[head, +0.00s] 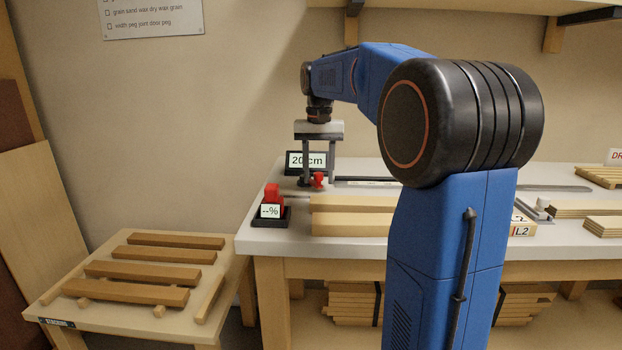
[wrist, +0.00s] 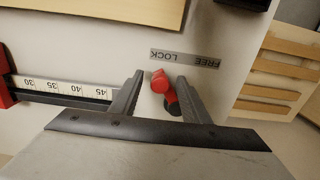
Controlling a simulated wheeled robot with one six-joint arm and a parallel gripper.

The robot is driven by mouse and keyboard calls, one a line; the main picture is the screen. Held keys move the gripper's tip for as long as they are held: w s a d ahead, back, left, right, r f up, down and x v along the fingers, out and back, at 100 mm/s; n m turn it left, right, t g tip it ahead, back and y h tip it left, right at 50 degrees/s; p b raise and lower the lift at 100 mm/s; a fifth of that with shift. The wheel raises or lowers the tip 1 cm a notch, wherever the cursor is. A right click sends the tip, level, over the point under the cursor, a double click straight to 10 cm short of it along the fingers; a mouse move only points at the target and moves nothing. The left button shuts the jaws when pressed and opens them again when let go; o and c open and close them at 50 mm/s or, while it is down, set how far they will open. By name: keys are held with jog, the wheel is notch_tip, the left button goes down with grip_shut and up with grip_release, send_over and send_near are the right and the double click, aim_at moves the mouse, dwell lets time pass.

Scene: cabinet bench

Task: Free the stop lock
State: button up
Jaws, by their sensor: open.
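The stop lock is a small red knob with a short lever (head: 318,179) on the bench top, near its left end. My gripper (head: 319,182) points down over the lock. In the wrist view my gripper (wrist: 160,84) is open, one finger either side of the red lock, with no clear contact.
A ruler strip (wrist: 65,88) runs beside the lock. A 20 cm display (head: 306,161) stands behind the gripper, and a red meter on a dark base (head: 271,212) in front. Wooden boards (head: 352,223) lie nearby. A side table (head: 112,258) with slats stands left.

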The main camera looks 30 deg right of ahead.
jog(key=c, duration=0.7)
jog(key=shift+a, duration=0.1)
jog(key=shift+w+a, duration=0.15)
jog(key=shift+a, duration=0.8)
